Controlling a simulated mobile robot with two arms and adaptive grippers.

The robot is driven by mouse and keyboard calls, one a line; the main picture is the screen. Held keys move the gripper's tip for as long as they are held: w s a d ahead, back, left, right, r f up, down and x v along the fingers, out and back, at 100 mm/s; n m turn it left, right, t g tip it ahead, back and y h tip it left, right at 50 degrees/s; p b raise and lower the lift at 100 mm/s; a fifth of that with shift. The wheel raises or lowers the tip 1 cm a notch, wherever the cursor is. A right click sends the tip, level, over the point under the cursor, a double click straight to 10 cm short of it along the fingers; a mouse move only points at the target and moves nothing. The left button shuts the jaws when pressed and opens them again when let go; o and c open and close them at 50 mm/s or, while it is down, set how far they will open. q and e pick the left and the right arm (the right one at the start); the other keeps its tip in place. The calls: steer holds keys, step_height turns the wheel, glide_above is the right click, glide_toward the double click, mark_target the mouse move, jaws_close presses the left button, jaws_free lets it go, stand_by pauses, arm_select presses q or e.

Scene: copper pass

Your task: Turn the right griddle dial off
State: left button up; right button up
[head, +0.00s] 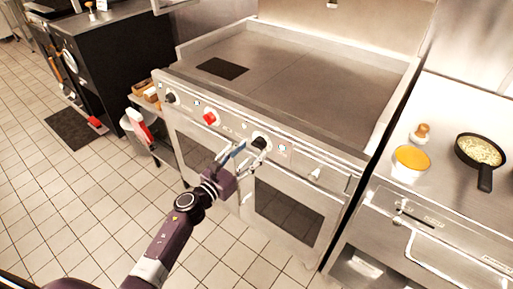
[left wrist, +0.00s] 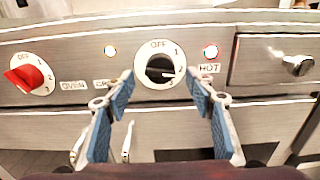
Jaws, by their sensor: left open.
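The right griddle dial is a black knob (left wrist: 160,68) on a white round plate marked OFF at the top and numbers down its right side. Its white mark points to the right, away from OFF. It also shows on the front panel in the head view (head: 260,143). My left gripper (left wrist: 160,88) is open and empty, its blue-padded fingers spread to the lower left and lower right of the dial. In the head view my left gripper (head: 246,154) is just in front of the panel. Whether it touches the dial cannot be told. My right gripper is not in view.
A red dial (left wrist: 27,77) sits left of the black one. The griddle top (head: 290,75) holds a dark patch. A pan (head: 480,152) and an orange-filled bowl (head: 411,162) stand on the right counter.

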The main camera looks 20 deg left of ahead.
mark_target(256, 146)
arm_select(q)
steer(key=shift+x, duration=1.75)
steer(key=c, duration=1.2)
